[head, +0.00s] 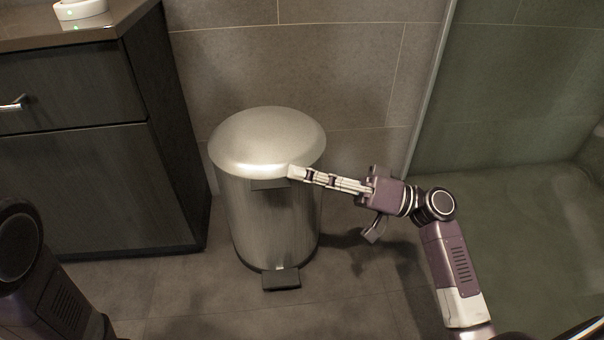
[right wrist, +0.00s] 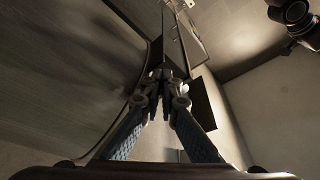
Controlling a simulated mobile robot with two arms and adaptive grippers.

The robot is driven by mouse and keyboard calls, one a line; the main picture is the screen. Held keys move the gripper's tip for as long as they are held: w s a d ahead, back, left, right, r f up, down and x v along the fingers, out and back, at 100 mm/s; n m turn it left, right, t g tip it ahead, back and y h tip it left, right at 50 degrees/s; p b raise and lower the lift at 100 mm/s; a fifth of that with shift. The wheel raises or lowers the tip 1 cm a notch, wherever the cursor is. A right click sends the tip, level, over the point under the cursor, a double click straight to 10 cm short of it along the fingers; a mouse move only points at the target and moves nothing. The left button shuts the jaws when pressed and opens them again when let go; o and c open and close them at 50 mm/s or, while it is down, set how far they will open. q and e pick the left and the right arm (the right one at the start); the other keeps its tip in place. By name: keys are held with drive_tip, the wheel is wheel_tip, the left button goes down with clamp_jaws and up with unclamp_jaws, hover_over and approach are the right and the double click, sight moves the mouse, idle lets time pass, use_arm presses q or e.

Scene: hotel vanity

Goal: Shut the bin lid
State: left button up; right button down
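The metal pedal bin (head: 275,225) stands on the floor between the cabinet and the glass panel. Its domed lid (head: 267,138) lies down over the bin's mouth, with no clear gap between lid and body. A dark pedal (head: 281,279) sticks out at the bin's base. My right gripper (head: 294,172) comes in from the right, its fingertips at the lid's front edge; I cannot tell whether they touch it. In the right wrist view its fingers (right wrist: 166,83) come together at the tips with nothing seen between them. Part of my left arm shows at lower left; its gripper is out of frame.
A dark cabinet (head: 77,185) stands left of the bin, with a drawer handle and a small white device (head: 80,9) on top. A tiled wall is behind the bin. A glass panel (head: 520,90) is to the right. The floor in front is clear.

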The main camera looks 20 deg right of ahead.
drive_tip(key=shift+s+a+f, duration=0.15)
drive_tip(key=shift+f, duration=0.6)
drive_tip(key=r+v, duration=0.1)
drive_tip(key=v, duration=0.6)
drive_tip(key=shift+d, duration=0.35)
